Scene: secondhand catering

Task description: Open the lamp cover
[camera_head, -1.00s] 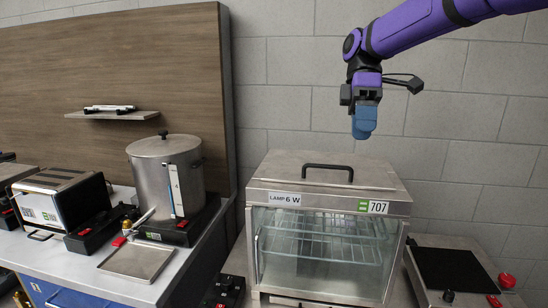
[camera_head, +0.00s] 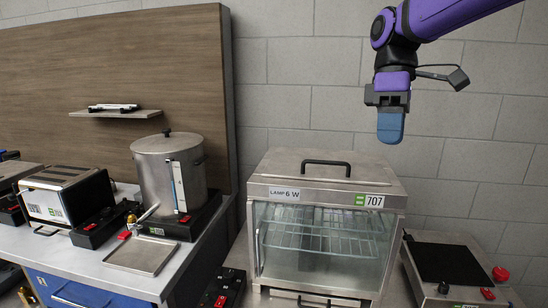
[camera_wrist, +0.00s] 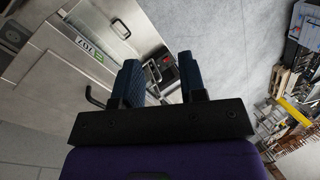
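The lamp cover (camera_head: 330,172) is the steel lid on top of a glass-fronted display case, with a "LAMP 6 W" label and a "707" sticker on its front edge. A dark handle (camera_head: 326,164) lies across its top. The lid looks closed. My gripper (camera_head: 390,128) hangs fingers-down in the air, above and right of the lid, touching nothing. In the wrist view its two blue fingers (camera_wrist: 160,72) stand apart with nothing between them. The steel case (camera_wrist: 78,45) shows at left in the wrist view, with a black handle (camera_wrist: 95,97) beside the fingers.
A hot plate (camera_head: 450,265) with a red button stands right of the case. Left are a tall steel urn (camera_head: 160,165), a toaster (camera_head: 65,192) and a drip tray (camera_head: 142,256) on a counter. A small wall shelf (camera_head: 115,114) is behind. Space above the case is free.

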